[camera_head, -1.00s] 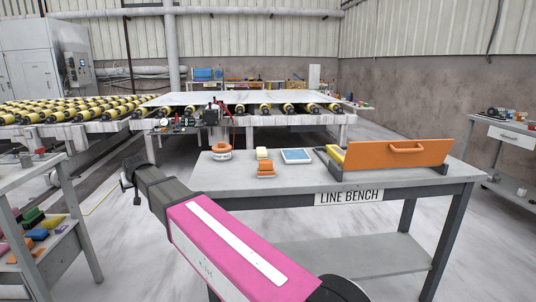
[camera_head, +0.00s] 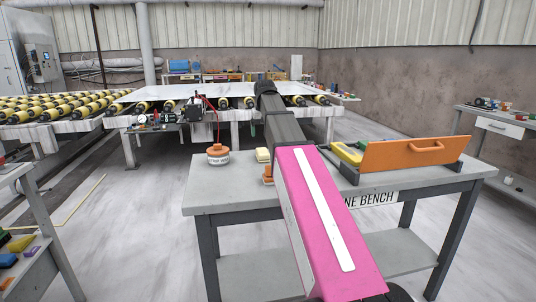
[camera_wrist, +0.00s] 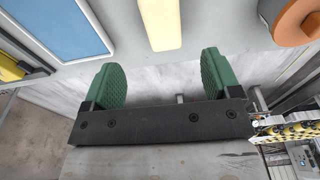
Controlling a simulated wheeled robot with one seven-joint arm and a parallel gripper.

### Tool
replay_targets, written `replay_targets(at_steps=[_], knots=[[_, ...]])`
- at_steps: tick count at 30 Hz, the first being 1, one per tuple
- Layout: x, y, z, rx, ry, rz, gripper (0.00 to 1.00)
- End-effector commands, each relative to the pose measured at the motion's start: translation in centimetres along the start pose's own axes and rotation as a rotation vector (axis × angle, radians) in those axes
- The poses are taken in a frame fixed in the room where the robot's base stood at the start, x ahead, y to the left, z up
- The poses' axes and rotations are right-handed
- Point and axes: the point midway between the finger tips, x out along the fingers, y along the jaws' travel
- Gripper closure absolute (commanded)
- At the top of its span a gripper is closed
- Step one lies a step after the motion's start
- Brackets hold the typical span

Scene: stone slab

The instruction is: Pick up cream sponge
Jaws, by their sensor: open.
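The cream sponge (camera_head: 262,154) lies on the bench (camera_head: 222,188), partly hidden by my arm in the head view. In the wrist view, the cream sponge (camera_wrist: 160,24) is a pale yellow block at the top edge, cut off by the frame. My gripper (camera_wrist: 160,77) is open and empty, its two green pads wide apart. The sponge lines up with the gap between the pads but appears beyond them, not between them. In the head view the gripper is mostly hidden behind my arm.
A blue-faced panel (camera_wrist: 62,28) lies on the sponge's other side. A tray with an upright orange board (camera_head: 415,154) occupies the bench's right side.

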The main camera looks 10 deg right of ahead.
Motion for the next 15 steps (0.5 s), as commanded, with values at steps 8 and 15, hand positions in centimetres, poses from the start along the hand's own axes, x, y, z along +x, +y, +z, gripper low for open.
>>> replay_targets(at_steps=[8, 15], knots=[[3.4, -0.1, 0.0, 0.0, -0.001, 0.0, 0.17], [5.5, -0.1, -0.1, -0.001, 0.002, 0.0, 0.17]])
